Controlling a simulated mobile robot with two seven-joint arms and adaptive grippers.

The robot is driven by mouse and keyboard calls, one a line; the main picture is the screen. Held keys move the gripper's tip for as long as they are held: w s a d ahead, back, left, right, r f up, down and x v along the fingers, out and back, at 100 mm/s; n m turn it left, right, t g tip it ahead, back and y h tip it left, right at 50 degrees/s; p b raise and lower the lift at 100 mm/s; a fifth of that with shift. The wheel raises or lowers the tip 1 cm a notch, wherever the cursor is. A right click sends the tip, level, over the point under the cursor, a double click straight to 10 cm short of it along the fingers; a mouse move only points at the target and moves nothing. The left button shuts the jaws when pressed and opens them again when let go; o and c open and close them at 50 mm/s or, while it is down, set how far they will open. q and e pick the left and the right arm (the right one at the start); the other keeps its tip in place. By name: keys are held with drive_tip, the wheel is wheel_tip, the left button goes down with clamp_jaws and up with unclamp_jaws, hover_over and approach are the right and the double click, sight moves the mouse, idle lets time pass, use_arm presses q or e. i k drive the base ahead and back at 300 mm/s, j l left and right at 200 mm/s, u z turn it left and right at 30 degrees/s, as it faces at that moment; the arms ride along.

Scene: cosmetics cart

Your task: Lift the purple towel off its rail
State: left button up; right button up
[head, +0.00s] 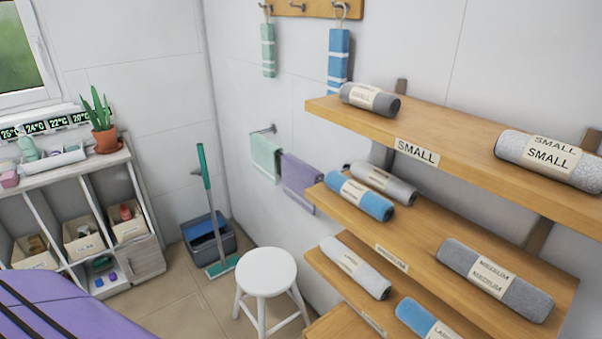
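The purple towel (300,180) hangs folded over a wall rail (264,130), with a pale stripe near its lower edge. A mint green towel (265,157) hangs on the same rail just to its left. The right part of the rail is hidden behind the purple towel and the shelf in front. Neither of my grippers shows in the head view.
Wooden shelves (420,150) with rolled towels jut out close to the purple towel's right side. A white stool (266,272) stands on the floor below. A blue bucket (207,240) and a mop (205,170) stand in the corner.

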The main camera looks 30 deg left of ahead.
sight(297, 175)
drive_tip(key=i+j, duration=0.15)
drive_tip(key=j, duration=0.2)
drive_tip(key=i+j, duration=0.1)
drive_tip(key=j, duration=0.3)
drive_tip(key=i+j, duration=0.15)
drive_tip(key=j, duration=0.2)
drive_tip(key=i+j, duration=0.15)
drive_tip(key=j, duration=0.2)
drive_tip(key=i+j, duration=0.15)
drive_tip(key=j, duration=0.2)
drive_tip(key=z, duration=0.05)
